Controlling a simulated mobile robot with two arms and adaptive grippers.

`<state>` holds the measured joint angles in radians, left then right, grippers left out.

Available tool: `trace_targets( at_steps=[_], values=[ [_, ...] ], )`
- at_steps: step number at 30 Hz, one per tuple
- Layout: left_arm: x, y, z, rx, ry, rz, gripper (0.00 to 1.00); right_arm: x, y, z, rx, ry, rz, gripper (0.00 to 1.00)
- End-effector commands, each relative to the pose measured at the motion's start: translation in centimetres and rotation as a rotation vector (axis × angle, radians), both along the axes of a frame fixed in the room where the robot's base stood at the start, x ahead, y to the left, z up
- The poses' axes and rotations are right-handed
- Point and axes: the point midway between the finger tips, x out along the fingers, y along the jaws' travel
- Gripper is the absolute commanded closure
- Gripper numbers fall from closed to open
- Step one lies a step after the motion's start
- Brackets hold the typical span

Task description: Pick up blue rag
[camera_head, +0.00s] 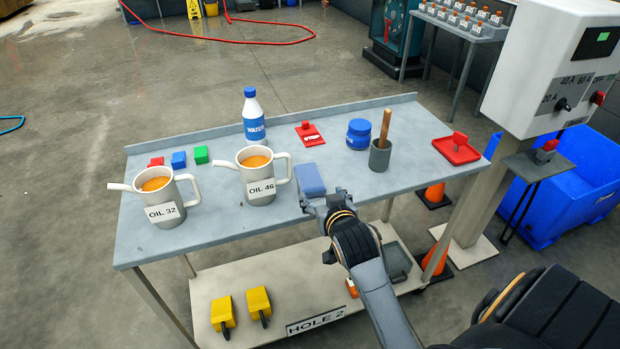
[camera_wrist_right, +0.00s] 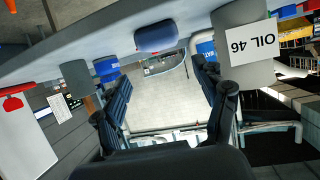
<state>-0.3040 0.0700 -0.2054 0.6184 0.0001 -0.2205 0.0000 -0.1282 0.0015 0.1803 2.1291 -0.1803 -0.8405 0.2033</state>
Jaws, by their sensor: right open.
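The blue rag (camera_head: 309,178) looks like a small blue block lying on the grey table top (camera_head: 340,165), just right of the OIL 46 can (camera_head: 258,181). My right gripper (camera_head: 327,203) is at the table's front edge, just in front of the rag and apart from or barely overlapping it; the exact gap is hard to tell. In the right wrist view the rag (camera_wrist_right: 160,36) shows ahead of my right gripper (camera_wrist_right: 167,92), roughly midway between its spread, empty fingers. My left gripper does not show.
The OIL 32 can (camera_head: 160,197) stands further left. A water bottle (camera_head: 253,115), a red STOP item (camera_head: 309,134), a blue jar (camera_head: 358,134) and a grey mortar with a wooden stick (camera_head: 380,154) stand behind. A red tray (camera_head: 456,150) lies at the right end.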

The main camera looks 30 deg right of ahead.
Motion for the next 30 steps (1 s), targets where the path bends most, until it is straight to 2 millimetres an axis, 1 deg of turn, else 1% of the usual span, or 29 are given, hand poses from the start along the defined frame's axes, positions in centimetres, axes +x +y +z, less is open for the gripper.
trace_targets(
  at_steps=[1,3,7,10,17,22,25,30],
  values=[
    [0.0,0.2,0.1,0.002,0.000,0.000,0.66,1.0,-0.4,-0.3,-0.001,0.000,0.000,0.28],
    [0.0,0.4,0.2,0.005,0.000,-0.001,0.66,2.3,-0.8,-0.9,-0.001,0.000,0.000,0.28],
    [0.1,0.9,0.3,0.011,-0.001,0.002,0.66,4.1,-1.4,-1.7,0.000,-0.001,0.001,0.28],
    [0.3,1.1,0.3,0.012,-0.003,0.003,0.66,5.0,-1.7,-2.2,0.001,0.001,0.001,0.28],
    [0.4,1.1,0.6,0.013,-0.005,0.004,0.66,6.2,-2.1,-2.7,0.000,0.001,0.001,0.28],
    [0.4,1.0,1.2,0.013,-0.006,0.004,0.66,8.1,-2.9,-3.6,0.000,0.001,0.001,0.28],
    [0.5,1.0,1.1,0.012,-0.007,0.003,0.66,9.1,-3.3,-4.2,0.000,0.000,0.002,0.28],
    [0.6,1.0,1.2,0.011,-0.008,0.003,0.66,9.8,-3.5,-4.5,0.000,0.000,0.002,0.28]
  ],
)
